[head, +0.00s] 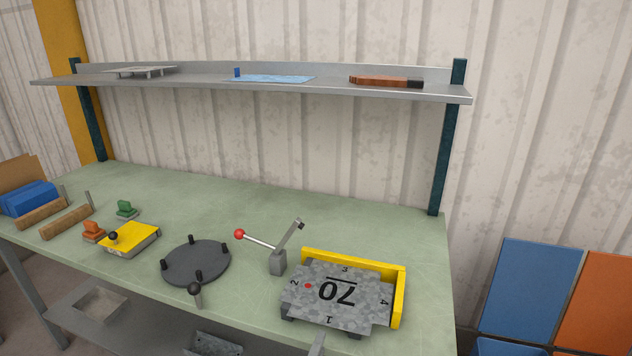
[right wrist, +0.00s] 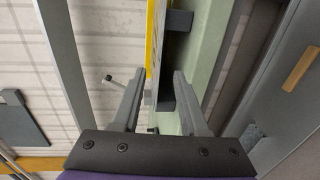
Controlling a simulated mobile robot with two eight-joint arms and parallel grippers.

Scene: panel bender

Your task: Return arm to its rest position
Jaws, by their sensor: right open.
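My right gripper (right wrist: 159,82) is open in the right wrist view, with its two grey fingers apart and nothing held between them. Beyond the fingertips are a yellow edge (right wrist: 153,40) and dark blocks. In the head view only a grey tip of the right gripper (head: 317,344) shows at the bottom edge, just in front of the grey panel marked 70 (head: 322,307). The panel lies flat inside a yellow fence (head: 391,277). A lever with a red ball (head: 240,234) stands behind it to the left. My left gripper is not in view.
The green bench (head: 205,211) holds a dark round plate with pegs (head: 197,262), a yellow block (head: 129,239), stamps and blue items at the left. A shelf (head: 330,88) spans above the back. Blue and orange panels (head: 534,285) stand at the right.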

